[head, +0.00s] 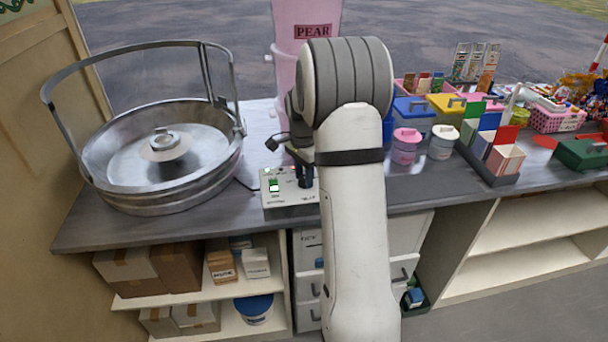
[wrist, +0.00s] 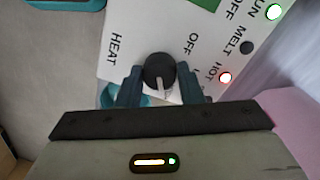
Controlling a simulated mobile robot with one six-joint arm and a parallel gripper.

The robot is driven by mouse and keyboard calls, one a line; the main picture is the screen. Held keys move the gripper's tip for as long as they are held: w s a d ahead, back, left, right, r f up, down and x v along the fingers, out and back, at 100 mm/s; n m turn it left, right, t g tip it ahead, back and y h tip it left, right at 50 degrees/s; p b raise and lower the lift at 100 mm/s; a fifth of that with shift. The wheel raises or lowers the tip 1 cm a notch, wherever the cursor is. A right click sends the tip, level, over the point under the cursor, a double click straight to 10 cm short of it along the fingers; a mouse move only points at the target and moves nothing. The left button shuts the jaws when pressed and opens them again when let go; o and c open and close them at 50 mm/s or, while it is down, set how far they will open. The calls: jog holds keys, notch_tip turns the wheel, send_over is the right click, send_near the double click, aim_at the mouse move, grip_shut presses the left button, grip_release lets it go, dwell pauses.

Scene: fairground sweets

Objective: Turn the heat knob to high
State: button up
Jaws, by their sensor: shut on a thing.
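The heat knob (wrist: 158,70) is a round black knob with a white pointer mark, on a pale control box (wrist: 120,35). In the wrist view the mark points toward the bottom of the picture, away from the OFF label at upper right. My gripper (wrist: 159,84) is shut on the knob, one dark finger on each side. The labels below the knob are hidden by my gripper. In the head view my gripper (head: 304,178) reaches down onto the control box (head: 285,199), and the knob is hidden there.
The red HOT lamp (wrist: 225,78) and green RUN lamp (wrist: 273,12) are lit; the MELT lamp (wrist: 246,48) is dark. A green switch (head: 273,185) is on the box. A metal floss pan (head: 115,185) stands left, a pink PEAR container (head: 300,15) behind, tubs (head: 404,150) right.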

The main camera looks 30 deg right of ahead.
aim_at(303, 177)
dwell(0.4)
jog(key=o, duration=1)
jog(key=shift+c, duration=0.2)
jog(key=shift+r, duration=0.1)
jog(key=r, duration=0.7)
jog(key=shift+w+a+r, duration=0.1)
jog(key=shift+w+r, duration=0.1)
jog(key=shift+r, duration=0.15)
